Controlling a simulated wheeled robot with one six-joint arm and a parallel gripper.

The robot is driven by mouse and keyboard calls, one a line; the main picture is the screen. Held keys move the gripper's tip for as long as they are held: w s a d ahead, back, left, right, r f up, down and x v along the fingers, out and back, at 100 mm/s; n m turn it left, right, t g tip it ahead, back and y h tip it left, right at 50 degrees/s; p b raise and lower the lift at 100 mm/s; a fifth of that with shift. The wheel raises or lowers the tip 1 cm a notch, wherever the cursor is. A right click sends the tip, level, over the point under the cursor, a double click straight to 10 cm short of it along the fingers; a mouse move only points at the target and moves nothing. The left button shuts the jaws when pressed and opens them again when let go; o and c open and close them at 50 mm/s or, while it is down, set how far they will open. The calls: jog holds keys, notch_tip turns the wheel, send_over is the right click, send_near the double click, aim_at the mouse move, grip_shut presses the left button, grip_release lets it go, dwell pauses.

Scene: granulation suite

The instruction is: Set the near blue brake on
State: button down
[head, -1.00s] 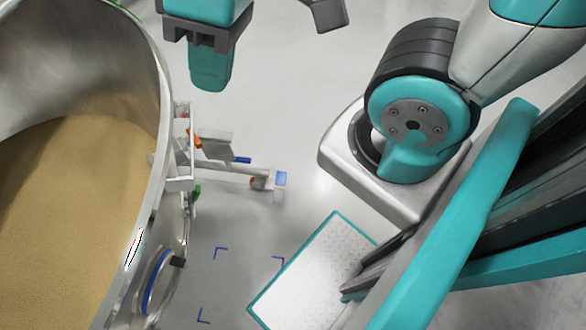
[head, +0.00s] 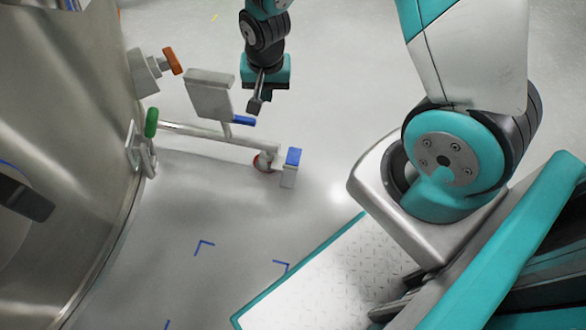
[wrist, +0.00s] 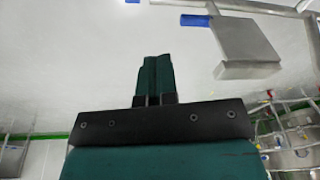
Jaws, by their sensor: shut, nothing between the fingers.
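Two blue brake parts show in the head view. One is a blue pedal (head: 293,156) on a white block beside a caster with a red ring, at the end of a pale leg of the steel vessel (head: 60,120). The other is a blue tab (head: 243,121) at the lower edge of a grey plate (head: 209,93), farther from my base. My gripper (head: 255,105) is shut and empty, just above that tab in the picture; I cannot tell whether they touch. In the wrist view, my shut fingers (wrist: 155,76) are apart from the tab (wrist: 195,20), and a blue patch (wrist: 133,1) shows at the top edge.
An orange handle (head: 173,61) and a green handle (head: 151,122) stick out from the vessel's side. Blue corner marks (head: 205,246) lie on the floor. A white plate with a teal edge (head: 300,290) is at the bottom. The floor right of the pedal is clear.

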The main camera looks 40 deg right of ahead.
aim_at(293, 153)
jog(key=w+d+f+m+b, duration=0.1)
jog(key=d+f+b, duration=0.2)
jog(key=f+b, duration=0.3)
jog(key=w+d+f+m+h+b, duration=0.1)
jog(key=d+f+b, duration=0.2)
jog(key=f, duration=1.4)
jog(key=w+d+f+m+h+b, duration=0.1)
jog(key=d+f+b, duration=0.3)
jog(key=f+b, duration=0.5)
notch_tip(293, 153, down, 3)
jog(key=shift+w, duration=0.1)
